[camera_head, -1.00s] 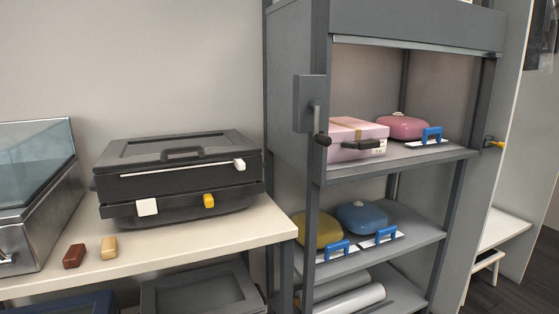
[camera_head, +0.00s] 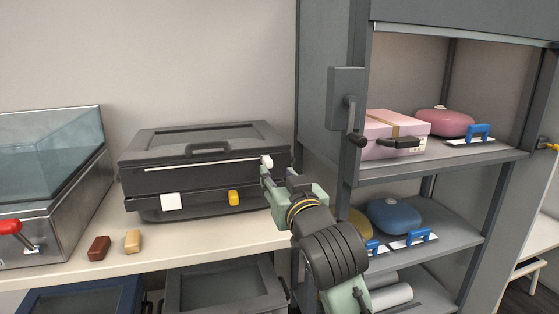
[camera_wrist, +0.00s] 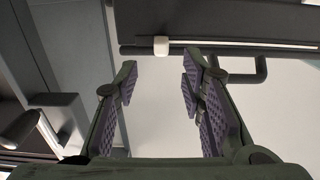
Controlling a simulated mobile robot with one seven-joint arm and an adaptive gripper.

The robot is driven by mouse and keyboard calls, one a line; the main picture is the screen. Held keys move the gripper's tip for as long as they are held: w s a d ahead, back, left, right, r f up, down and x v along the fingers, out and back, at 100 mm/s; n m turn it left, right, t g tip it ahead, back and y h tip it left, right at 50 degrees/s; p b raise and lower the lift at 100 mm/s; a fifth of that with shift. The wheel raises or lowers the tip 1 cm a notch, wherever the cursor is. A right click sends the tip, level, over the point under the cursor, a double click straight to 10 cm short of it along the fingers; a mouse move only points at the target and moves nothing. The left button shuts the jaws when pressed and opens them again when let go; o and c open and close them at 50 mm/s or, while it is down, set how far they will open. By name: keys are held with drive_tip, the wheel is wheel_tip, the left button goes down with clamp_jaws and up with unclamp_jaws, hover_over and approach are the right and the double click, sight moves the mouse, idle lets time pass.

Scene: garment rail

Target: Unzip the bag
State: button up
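The bag is a dark, boxy case (camera_head: 150,184) on the bench, with a handle on top. A thin white zip line (camera_head: 205,164) runs along its upper front. A small white pull (camera_head: 267,161) sits at the line's right end. In the wrist view the white pull (camera_wrist: 161,46) lies ahead of the fingertips, roughly centred in the gap between them. My gripper (camera_wrist: 158,80) is open and empty, with purple ridged pads. In the head view my gripper (camera_head: 278,174) is at the bag's right front corner, close to the pull; contact is not clear there.
The bag's lower front carries a white tab (camera_head: 171,202) and a yellow tab (camera_head: 233,198). A brown block (camera_head: 99,248) and a tan block (camera_head: 133,241) lie on the bench. A glass-topped metal case (camera_head: 60,215) stands left. A grey shelf rack (camera_head: 350,185) rises close right of my arm.

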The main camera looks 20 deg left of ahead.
sight(269, 164)
drive_tip(key=p+x, duration=0.1)
drive_tip(key=x, duration=0.8)
drive_tip(key=shift+a, duration=0.15)
drive_tip(key=shift+c, duration=0.2)
clamp_jaws()
idle(0.4)
